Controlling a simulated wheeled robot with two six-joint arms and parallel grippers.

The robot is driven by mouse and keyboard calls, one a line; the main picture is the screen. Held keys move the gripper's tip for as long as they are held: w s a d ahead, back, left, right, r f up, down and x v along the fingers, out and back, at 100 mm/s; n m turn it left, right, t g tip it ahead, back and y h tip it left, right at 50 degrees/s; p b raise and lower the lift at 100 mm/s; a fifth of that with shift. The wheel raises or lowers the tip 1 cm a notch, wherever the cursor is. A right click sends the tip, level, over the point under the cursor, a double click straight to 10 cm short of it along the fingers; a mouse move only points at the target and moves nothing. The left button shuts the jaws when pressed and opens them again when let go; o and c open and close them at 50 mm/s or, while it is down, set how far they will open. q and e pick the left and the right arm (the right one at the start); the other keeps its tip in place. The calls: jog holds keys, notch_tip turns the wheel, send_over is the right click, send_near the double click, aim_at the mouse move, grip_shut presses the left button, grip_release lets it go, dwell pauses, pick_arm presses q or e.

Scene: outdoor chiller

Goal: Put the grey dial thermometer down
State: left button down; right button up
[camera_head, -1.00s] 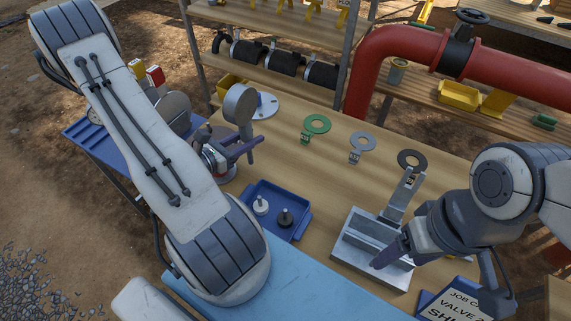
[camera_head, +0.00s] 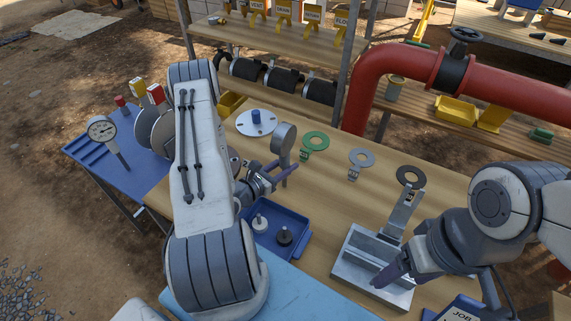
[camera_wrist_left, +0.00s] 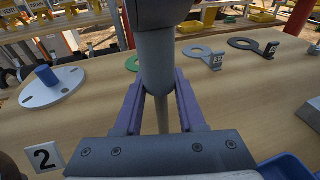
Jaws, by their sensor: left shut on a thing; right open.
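The grey dial thermometer (camera_head: 285,139) has a round head, seen from its back, and a stem pointing down. My left gripper (camera_head: 289,172) is shut on its stem and holds it roughly upright over the wooden table (camera_head: 325,205). In the left wrist view the grey stem (camera_wrist_left: 157,62) stands between the purple fingers (camera_wrist_left: 158,95); the head is cut off at the top. Whether the stem's tip touches the table I cannot tell. My right gripper (camera_head: 388,272) is open and empty, over the metal fixture (camera_head: 362,262).
A blue tray (camera_head: 290,255) with a white and a black knobbed piece lies in front of the held thermometer. A white flange (camera_head: 243,122) with a blue peg stands behind. Green (camera_head: 315,140), grey (camera_head: 361,158) and black (camera_head: 410,175) rings lie rightward. Another dial thermometer (camera_head: 102,129) stands on the left blue table.

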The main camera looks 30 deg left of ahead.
pick_arm(q)
jog(key=shift+f, duration=0.2)
jog(key=c, duration=0.5)
grip_release()
jog(key=b+v, duration=0.2)
jog(key=v, duration=1)
jog(key=shift+b, duration=0.35)
jog(key=shift+r, duration=0.15)
